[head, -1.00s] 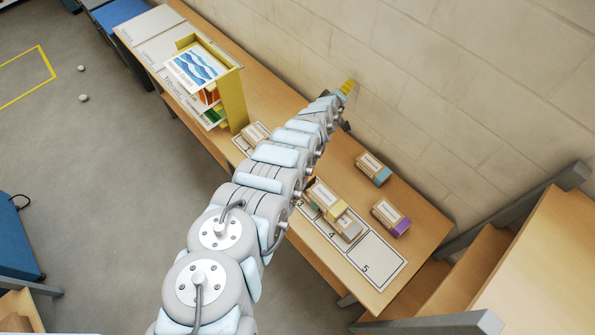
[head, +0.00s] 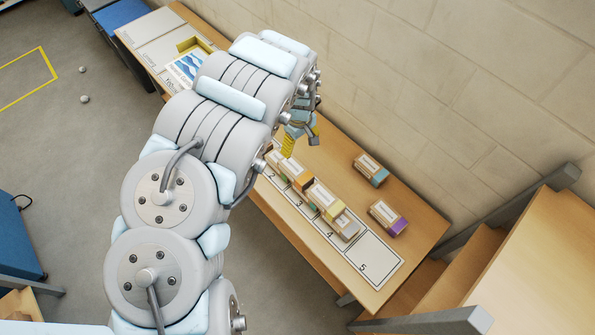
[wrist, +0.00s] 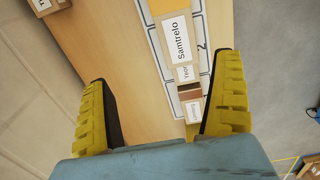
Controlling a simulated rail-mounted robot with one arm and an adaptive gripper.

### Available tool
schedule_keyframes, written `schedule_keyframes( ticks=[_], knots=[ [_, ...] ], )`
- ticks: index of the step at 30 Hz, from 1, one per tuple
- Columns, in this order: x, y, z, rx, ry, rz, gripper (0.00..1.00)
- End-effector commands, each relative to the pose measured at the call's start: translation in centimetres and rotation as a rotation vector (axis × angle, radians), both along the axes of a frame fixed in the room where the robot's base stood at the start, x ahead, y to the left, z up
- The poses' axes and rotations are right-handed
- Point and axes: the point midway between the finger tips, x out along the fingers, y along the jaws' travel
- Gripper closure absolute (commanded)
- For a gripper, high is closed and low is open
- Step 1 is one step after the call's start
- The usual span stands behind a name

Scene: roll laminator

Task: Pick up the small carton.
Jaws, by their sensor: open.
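Several small cartons stand in a row on a white numbered strip (head: 368,259); which one is the task's small carton I cannot tell. In the head view the row includes a yellow-ended carton (head: 326,198) and a grey-ended carton (head: 345,226). My gripper (head: 300,141) is open above the far end of the row, partly hidden by my arm. In the wrist view my gripper (wrist: 164,70) is open and empty. A carton labelled "Samtrelo" (wrist: 181,38) and a smaller pale carton (wrist: 194,111) show between the fingers, nearer the right one.
A teal-ended carton (head: 371,169) and a purple-ended carton (head: 387,216) lie apart from the strip. The wooden table (head: 335,153) is bare between them and my gripper. A block wall (head: 440,110) runs behind. Slot 5 is empty.

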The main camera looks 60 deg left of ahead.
Motion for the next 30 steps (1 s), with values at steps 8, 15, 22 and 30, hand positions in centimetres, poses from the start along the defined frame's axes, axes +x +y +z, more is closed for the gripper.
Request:
schedule_keyframes(
  ticks=[8,15,22,30],
  knots=[
    [-1.7,-0.5,0.0,-0.024,0.041,0.016,0.04],
    [-1.7,-0.5,-2.0,-0.023,0.039,0.015,0.04],
    [-1.8,-0.6,-4.6,-0.024,0.04,0.014,0.04],
    [-1.8,-0.6,-6.8,-0.025,0.04,0.016,0.04]
  ],
)
